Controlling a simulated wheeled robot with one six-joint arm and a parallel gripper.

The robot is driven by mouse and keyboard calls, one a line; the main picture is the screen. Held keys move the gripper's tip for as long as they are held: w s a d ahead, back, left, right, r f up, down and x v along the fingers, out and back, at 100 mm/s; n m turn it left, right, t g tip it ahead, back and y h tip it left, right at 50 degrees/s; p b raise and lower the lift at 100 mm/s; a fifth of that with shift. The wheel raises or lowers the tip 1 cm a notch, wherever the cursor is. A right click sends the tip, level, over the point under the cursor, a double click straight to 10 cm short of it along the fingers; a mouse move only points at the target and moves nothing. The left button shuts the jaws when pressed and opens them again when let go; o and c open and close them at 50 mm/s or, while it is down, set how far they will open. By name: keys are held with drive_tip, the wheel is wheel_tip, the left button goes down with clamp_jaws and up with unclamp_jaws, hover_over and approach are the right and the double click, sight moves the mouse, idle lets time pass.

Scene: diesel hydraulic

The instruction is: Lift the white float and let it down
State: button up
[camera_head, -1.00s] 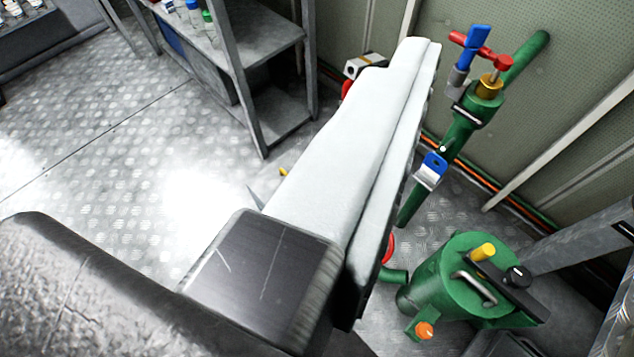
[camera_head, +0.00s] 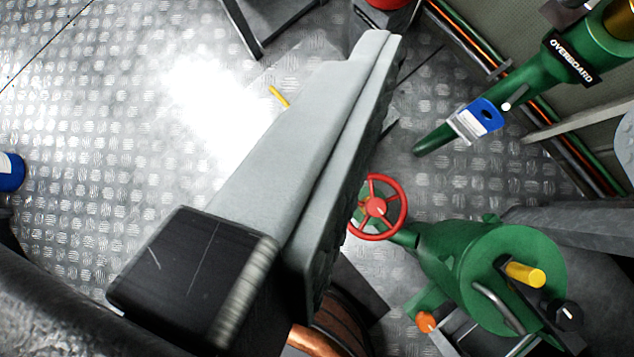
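My gripper (camera_head: 380,40) reaches from the lower left up to the top middle, seen from the side. Its long pale grey finger shows a dark ridged edge on the right. I cannot tell whether the fingers are apart or together, and nothing is visible held at the tip. I cannot make out a white float anywhere in view.
A red handwheel (camera_head: 376,207) is right of my gripper, beside a green vessel (camera_head: 510,255) with a yellow knob. Bare tread-plate floor (camera_head: 130,100) lies to the left.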

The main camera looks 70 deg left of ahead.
drive_tip(key=w+a+f+n+g, duration=0.1)
drive_tip(key=w+a+f+g, duration=0.2)
drive_tip(key=f, duration=0.7)
drive_tip(key=w+a+f+n+g, duration=0.2)
drive_tip(key=a+f, duration=0.1)
drive_tip(key=f, duration=0.8)
drive_tip(key=w+a+f+n+g, duration=0.1)
drive_tip(key=w+a+f+g, duration=0.2)
drive_tip(key=f, duration=0.7)
drive_tip(key=f+g, duration=0.1)
drive_tip(key=f, duration=0.8)
drive_tip(key=s+a+f+n, duration=0.1)
drive_tip(key=f, duration=0.9)
drive_tip(key=s+a+f+g+h, duration=0.1)
drive_tip(key=f, duration=0.9)
drive_tip(key=shift+s+a+f+g, duration=0.15)
drive_tip(key=shift+s+a+g, duration=0.05)
drive_tip(key=shift+a+g, duration=0.1)
